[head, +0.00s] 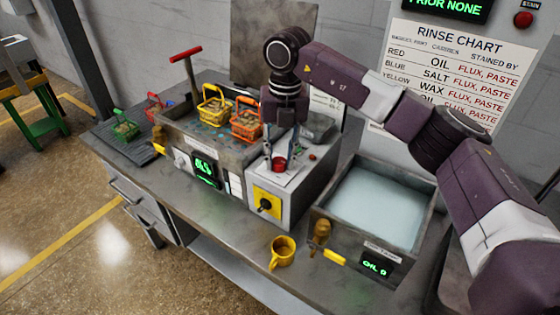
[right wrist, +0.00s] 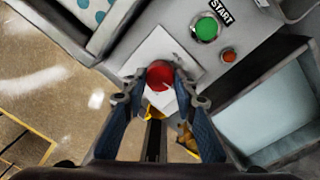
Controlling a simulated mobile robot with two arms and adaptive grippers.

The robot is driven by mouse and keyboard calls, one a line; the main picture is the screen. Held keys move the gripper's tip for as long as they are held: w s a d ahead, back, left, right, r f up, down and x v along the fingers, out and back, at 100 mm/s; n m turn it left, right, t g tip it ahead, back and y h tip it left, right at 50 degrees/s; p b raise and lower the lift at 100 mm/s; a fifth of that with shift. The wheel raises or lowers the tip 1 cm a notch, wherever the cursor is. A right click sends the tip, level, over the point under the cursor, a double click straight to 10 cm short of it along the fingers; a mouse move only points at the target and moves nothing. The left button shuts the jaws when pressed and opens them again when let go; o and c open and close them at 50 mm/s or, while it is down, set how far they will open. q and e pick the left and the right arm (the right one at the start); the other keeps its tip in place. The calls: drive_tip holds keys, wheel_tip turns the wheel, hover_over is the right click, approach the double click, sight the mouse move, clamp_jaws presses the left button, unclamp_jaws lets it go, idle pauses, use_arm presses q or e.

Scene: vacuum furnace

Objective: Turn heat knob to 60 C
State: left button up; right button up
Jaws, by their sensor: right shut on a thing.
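The red heat knob (head: 279,164) sits on a white plate on top of a grey control box (head: 307,180). My right gripper (head: 280,150) reaches down onto it from above. In the right wrist view the red knob (right wrist: 160,75) lies between the two fingertips (right wrist: 160,84), which are closed on its sides. A green-lit display (head: 205,168) is on the front of the tank to the left; its digits are too small to read surely. My left gripper is not in view.
A tank with a yellow basket (head: 215,106) and an orange basket (head: 246,122) stands left of the box. A liquid-filled basin (head: 378,205) stands right. A yellow mug (head: 282,252) stands in front. A green start button (right wrist: 206,28) is beside the knob.

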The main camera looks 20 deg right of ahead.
sight(283, 161)
drive_tip(key=shift+w+r+m+b, duration=0.15)
drive_tip(key=shift+m+b, duration=0.3)
drive_tip(key=shift+m, duration=1.25)
drive_tip(key=o, duration=1.2)
drive_tip(key=shift+c, duration=0.2)
wheel_tip(283, 161, up, 12)
drive_tip(key=shift+s+d, duration=0.25)
